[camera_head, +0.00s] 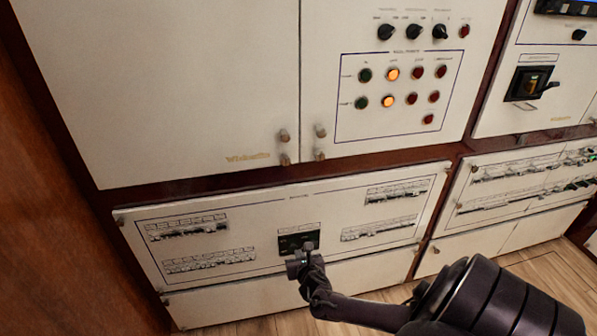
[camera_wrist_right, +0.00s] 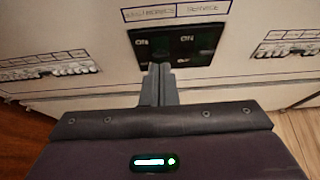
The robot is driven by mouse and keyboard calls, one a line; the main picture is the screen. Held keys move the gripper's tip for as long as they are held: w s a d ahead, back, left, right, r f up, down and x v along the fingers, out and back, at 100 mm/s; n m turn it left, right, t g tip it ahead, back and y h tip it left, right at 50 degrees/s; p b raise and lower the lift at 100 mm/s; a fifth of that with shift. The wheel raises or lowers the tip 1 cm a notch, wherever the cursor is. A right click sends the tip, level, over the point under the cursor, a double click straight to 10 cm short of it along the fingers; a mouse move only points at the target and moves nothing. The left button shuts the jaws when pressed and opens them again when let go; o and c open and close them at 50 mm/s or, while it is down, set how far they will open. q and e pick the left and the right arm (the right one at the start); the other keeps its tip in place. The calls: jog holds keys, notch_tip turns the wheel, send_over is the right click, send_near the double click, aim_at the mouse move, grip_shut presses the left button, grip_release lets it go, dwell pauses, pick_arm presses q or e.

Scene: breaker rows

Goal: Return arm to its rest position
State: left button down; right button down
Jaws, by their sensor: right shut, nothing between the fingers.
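My right arm comes in from the lower right of the head view. Its gripper (camera_head: 308,247) is in front of the lower cabinet panel (camera_head: 270,206), by the small dark breaker block (camera_head: 299,239) in the middle. In the wrist view the two fingers (camera_wrist_right: 158,84) are together and empty, just below the black breaker block (camera_wrist_right: 178,45) with its "ON" marks. I cannot tell whether the fingertips touch it. The gripper hides part of the block's lower edge. My left gripper is not in view.
Rows of breakers (camera_head: 187,227) line both sides of the panel. Above are cabinet doors with small knobs (camera_head: 284,136) and a panel of lit buttons (camera_head: 391,74). Another breaker panel (camera_head: 520,182) stands to the right. Wooden floor (camera_head: 540,262) is open at the lower right.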

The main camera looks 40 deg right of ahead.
jog(key=s+a+f+m+g+y, duration=0.1)
jog(key=s+a+f+m+g, duration=0.1)
jog(key=s+a+f+m, duration=0.5)
jog(key=s+a+f+m+g+y, duration=0.25)
jog(key=s+f+m, duration=0.45)
jog(key=s, duration=0.5)
jog(key=s+a+f+m+g+y, duration=0.1)
jog(key=s+a+f+m+g, duration=0.2)
jog(key=s+a+f+m, duration=0.45)
jog(key=s+a+f+m+g+y, duration=0.1)
jog(key=s+a+f+m, duration=0.1)
jog(key=s, duration=0.5)
jog(key=s+a+f+m+g+y, duration=0.1)
jog(key=s+a+f+m, duration=0.2)
jog(key=s+a, duration=0.2)
jog(key=s, duration=0.2)
jog(key=shift+s, duration=0.3)
jog(key=shift+a+m, duration=0.1)
jog(key=shift+m, duration=0.15)
